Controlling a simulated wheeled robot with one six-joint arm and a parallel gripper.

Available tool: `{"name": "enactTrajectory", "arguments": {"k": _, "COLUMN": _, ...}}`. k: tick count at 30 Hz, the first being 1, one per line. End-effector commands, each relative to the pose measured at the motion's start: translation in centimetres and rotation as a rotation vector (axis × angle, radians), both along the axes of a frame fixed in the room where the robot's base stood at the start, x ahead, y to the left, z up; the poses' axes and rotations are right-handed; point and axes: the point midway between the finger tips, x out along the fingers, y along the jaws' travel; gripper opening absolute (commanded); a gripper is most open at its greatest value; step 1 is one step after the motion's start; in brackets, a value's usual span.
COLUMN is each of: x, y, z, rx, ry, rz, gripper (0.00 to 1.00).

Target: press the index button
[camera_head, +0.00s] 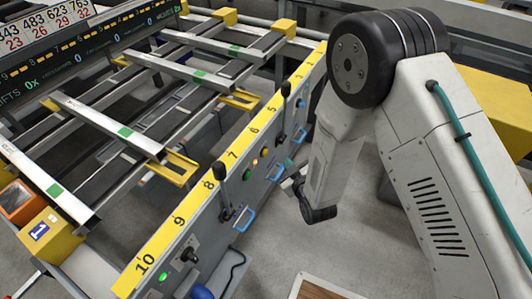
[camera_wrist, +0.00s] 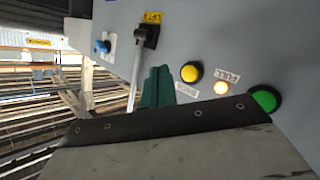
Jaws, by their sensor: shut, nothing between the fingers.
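A yellow round button (camera_wrist: 191,73) sits on the grey panel in the wrist view, with a small upside-down label beside it that I cannot read surely; it may be the index button. In the head view the yellow button (camera_head: 264,152) is on the panel's side below the yellow numbered strip. In the head view my gripper (camera_head: 290,183) is beside the panel. Contact is not visible.
A black lever (camera_wrist: 146,37) and a blue knob (camera_wrist: 102,46) stick out of the panel left of my fingers. Blue handles (camera_head: 244,220) project along the panel in the head view. The numbered yellow strip (camera_head: 207,185) tops it. Grey floor (camera_head: 275,245) lies open in front.

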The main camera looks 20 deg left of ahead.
Motion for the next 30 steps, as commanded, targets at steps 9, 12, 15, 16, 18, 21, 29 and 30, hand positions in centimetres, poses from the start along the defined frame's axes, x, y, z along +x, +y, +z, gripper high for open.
{"name": "enactTrajectory", "arguments": {"k": 9, "x": 0.3, "y": 3.9, "z": 0.0, "rx": 0.001, "ry": -0.001, "rz": 0.0, "gripper": 0.0}}
{"name": "enactTrajectory", "arguments": {"k": 12, "x": 0.3, "y": 4.6, "z": 0.0, "rx": 0.001, "ry": -0.001, "rz": 0.002, "gripper": 0.0}}
{"name": "enactTrajectory", "arguments": {"k": 15, "x": 0.4, "y": 4.9, "z": 0.0, "rx": 0.001, "ry": -0.001, "rz": 0.0, "gripper": 0.0}}
{"name": "enactTrajectory", "arguments": {"k": 16, "x": 0.4, "y": 4.9, "z": 0.0, "rx": 0.001, "ry": -0.001, "rz": 0.0, "gripper": 0.0}}
{"name": "enactTrajectory", "arguments": {"k": 18, "x": 0.4, "y": 4.9, "z": 0.0, "rx": 0.0, "ry": 0.0, "rz": 0.0, "gripper": 0.0}}
{"name": "enactTrajectory", "arguments": {"k": 21, "x": 0.4, "y": 4.9, "z": 0.0, "rx": 0.0, "ry": 0.0, "rz": 0.0, "gripper": 0.0}}
{"name": "enactTrajectory", "arguments": {"k": 29, "x": 0.4, "y": 4.9, "z": 0.0, "rx": 0.0, "ry": 0.0, "rz": 0.0, "gripper": 0.0}}
{"name": "enactTrajectory", "arguments": {"k": 30, "x": 0.4, "y": 4.9, "z": 0.0, "rx": 0.0, "ry": 0.0, "rz": 0.0, "gripper": 0.0}}
